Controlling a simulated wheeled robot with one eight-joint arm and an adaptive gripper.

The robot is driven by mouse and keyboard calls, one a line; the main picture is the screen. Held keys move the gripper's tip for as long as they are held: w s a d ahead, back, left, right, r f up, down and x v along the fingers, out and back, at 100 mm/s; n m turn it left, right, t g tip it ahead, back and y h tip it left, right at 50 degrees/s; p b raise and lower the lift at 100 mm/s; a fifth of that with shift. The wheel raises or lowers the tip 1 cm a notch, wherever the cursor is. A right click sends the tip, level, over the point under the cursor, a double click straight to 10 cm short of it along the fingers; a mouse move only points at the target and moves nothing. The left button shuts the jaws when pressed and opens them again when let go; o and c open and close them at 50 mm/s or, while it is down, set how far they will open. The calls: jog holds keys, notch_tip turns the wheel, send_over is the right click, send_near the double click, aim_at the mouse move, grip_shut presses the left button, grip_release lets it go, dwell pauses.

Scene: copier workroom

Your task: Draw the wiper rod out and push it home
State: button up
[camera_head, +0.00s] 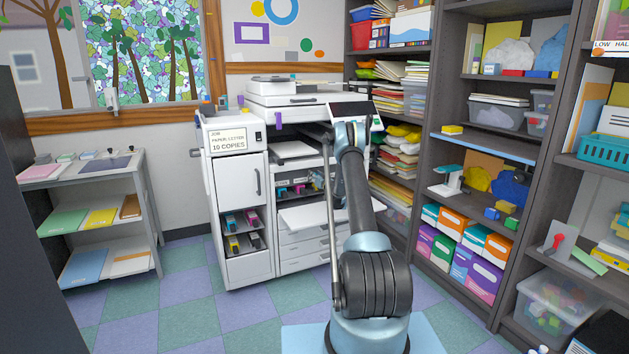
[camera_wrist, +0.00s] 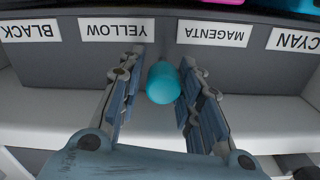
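A teal rounded knob (camera_wrist: 163,83), which looks like the wiper rod's end, shows in the wrist view between the YELLOW and MAGENTA labels. My gripper (camera_wrist: 161,75) has one finger on each side of the knob. The fingers are apart, with a narrow gap at the left finger and the right finger close to or touching the knob. The rod behind the knob is hidden. In the head view my arm reaches into the open front of the copier (camera_head: 300,98); it hides my gripper and the knob there.
Upside-down labels BLACK (camera_wrist: 30,31), YELLOW (camera_wrist: 116,29), MAGENTA (camera_wrist: 213,35) and CYAN (camera_wrist: 297,40) line the grey panel. A white ledge (camera_wrist: 60,107) runs below it. A white cabinet (camera_head: 238,190) stands left of the copier; shelves (camera_head: 423,180) stand close on the right.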

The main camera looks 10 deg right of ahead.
jog(key=shift+a, duration=0.1)
jog(key=v, duration=1.2)
